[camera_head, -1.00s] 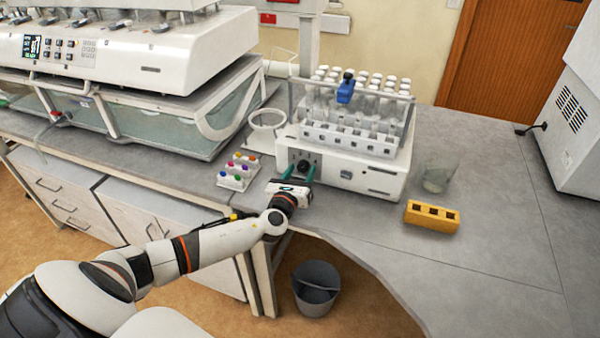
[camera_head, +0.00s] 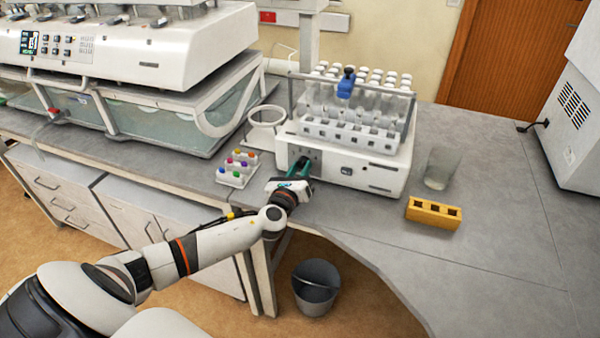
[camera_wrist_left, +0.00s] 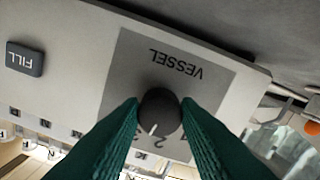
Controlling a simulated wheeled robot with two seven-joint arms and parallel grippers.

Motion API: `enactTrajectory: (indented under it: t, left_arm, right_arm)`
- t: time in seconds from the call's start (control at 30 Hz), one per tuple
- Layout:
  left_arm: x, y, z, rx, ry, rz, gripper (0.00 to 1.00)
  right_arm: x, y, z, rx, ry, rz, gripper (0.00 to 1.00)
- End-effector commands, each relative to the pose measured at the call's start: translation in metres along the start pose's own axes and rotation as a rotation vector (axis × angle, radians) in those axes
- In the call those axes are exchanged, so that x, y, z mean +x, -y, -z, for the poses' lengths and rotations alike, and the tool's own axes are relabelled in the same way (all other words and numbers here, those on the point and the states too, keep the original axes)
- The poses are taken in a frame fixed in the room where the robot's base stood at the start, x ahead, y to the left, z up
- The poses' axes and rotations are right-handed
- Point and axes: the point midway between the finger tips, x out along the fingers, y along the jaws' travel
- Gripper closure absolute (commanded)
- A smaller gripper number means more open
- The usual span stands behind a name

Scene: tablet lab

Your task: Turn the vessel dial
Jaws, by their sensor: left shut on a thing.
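The vessel dial (camera_wrist_left: 159,113) is a round black knob with a white pointer line, on a grey panel marked VESSEL in the left wrist view. The panel is on the front of a white machine (camera_head: 375,178), which carries a rack of tubes. My left gripper (camera_head: 300,168) is at the left part of this front in the head view. Its green fingers (camera_wrist_left: 160,120) are on both sides of the dial and shut on it. A digit 2 shows near the pointer; other marks are partly hidden by the fingers. My right gripper is not in view.
A small rack of coloured-cap vials (camera_head: 238,170) stands just left of the gripper. A glass beaker (camera_head: 440,170) and a yellow block with holes (camera_head: 433,213) stand to the right. A grey bin (camera_head: 315,288) is on the floor. The right counter is largely clear.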

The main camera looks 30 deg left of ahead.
Motion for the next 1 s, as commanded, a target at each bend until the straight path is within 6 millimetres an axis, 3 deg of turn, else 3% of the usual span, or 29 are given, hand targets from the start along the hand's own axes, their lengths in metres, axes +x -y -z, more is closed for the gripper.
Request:
enactTrajectory:
  t: [0.4, 1.0]
  left_arm:
    - [0.0, 0.001, -0.002, -0.392, -0.003, 0.001, 0.93]
    - [0.0, 0.0, 0.0, -0.946, -0.002, 0.002, 0.93]
  right_arm:
    - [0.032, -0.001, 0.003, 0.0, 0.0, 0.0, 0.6]
    - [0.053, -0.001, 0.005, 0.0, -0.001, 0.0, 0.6]
